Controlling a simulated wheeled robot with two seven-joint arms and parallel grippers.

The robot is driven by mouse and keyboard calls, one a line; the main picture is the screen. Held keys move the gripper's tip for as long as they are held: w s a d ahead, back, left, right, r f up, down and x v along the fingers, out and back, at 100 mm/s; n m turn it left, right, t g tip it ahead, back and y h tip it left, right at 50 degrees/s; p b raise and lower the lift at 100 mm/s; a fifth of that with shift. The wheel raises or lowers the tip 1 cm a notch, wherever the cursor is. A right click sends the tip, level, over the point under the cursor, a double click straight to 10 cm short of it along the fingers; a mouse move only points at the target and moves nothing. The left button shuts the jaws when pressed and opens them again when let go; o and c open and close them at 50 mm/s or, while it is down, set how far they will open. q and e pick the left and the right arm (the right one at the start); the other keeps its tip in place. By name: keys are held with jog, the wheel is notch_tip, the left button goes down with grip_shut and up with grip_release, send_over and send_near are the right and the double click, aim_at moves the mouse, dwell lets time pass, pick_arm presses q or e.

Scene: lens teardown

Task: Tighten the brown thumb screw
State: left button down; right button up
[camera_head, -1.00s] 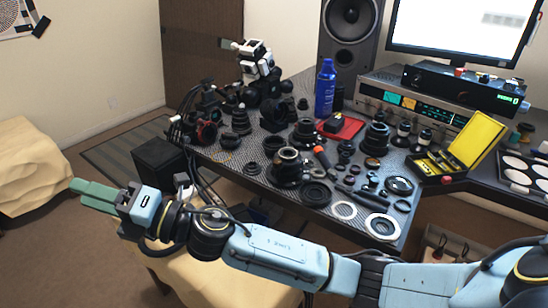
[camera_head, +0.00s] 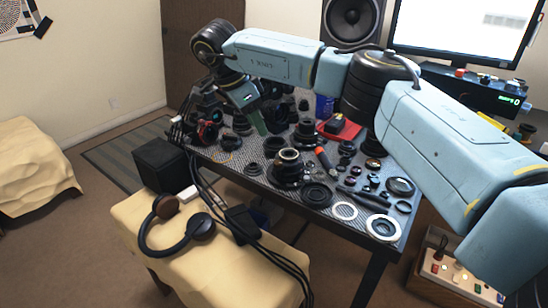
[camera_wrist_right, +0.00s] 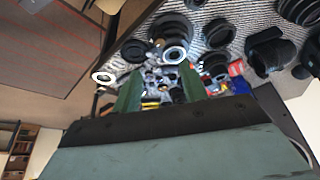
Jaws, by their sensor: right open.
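I cannot make out a brown thumb screw in either view. My right gripper (camera_head: 261,128) hangs over the back left part of the table, with its green fingers pointing down among the dark lens parts. In the right wrist view the two green fingers of the gripper (camera_wrist_right: 158,84) stand apart, with nothing held between them. Small parts on the table show beyond the gap. My right arm crosses the back of the table and hides part of it. My left gripper is not in view.
Lens rings and barrels crowd the patterned table (camera_head: 225,157). A red tray (camera_head: 352,131) lies behind them. A black speaker (camera_head: 350,22) and a monitor (camera_head: 455,28) stand at the back. Headphones (camera_head: 200,226) rest on a cloth-covered stool (camera_head: 130,207) in front, beside a black box (camera_head: 160,163).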

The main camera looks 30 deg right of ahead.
aim_at(278, 162)
jog(key=b+x, duration=0.3)
jog(key=x, duration=0.9)
jog(key=shift+s+d+f, duration=0.1)
jog(key=shift+d, duration=0.05)
jog(key=shift+d+f+b, duration=0.2)
jog(key=shift+f+b, duration=0.15)
jog(key=shift+f, duration=0.05)
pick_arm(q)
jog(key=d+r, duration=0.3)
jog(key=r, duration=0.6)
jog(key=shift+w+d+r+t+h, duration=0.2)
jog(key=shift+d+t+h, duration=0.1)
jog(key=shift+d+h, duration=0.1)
pick_arm(e)
grip_shut()
jog(key=shift+m+g+p, duration=0.4)
jog(key=shift+m+p, duration=0.3)
jog(key=shift+p, duration=0.35)
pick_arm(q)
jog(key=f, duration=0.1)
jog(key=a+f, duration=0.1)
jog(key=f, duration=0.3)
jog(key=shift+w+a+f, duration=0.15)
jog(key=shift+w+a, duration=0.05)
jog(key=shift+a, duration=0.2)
